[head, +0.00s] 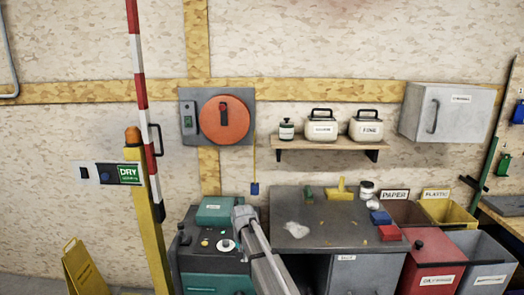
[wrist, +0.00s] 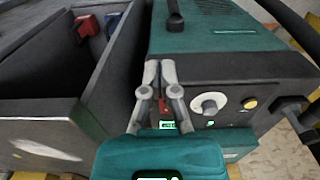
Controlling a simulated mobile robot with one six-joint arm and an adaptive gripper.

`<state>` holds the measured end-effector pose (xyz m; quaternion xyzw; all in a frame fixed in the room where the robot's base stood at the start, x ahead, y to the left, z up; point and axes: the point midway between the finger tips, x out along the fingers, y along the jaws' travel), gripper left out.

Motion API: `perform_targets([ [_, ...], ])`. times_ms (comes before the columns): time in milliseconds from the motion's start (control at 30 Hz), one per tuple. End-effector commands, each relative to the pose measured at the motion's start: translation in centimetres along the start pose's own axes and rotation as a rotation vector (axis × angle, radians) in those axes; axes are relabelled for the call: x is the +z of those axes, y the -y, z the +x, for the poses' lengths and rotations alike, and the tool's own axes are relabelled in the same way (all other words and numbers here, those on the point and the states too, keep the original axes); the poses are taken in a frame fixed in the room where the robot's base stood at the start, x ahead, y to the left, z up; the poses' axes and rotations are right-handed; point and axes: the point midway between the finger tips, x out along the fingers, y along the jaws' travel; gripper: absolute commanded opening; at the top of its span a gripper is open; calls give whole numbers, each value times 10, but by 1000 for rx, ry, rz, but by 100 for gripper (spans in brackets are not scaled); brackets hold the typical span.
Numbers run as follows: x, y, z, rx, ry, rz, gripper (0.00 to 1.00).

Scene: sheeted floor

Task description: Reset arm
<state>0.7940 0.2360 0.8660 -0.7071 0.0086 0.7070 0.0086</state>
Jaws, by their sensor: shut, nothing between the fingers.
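My arm (head: 262,255) reaches up from the bottom of the head view, in front of the bench area. My gripper (wrist: 160,70) shows in the wrist view with its two grey fingers together and nothing between them. It is over the front of a dark machine with a teal top (wrist: 215,28), close to its panel. The panel carries a red switch, a pale round knob (wrist: 209,104) and a yellow button (wrist: 249,104). The fingers hide part of the panel, and I cannot tell whether they touch it. In the head view the gripper is not clearly visible.
A grey-topped bench (head: 325,230) with small coloured items stands right of the arm. Red (head: 425,262) and grey bins stand farther right. A striped pole (head: 139,75) on a yellow post and a yellow floor sign (head: 84,268) are at left. A shelf (head: 325,143) holds containers.

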Motion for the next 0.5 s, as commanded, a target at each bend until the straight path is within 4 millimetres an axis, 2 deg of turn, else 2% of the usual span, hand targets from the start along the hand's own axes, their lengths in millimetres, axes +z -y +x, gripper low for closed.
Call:
perform_targets([
  [233, 15, -24, -4, 0, 0, 2, 0],
  [500, 42, -61, -10, 0, 0, 1, 0],
])
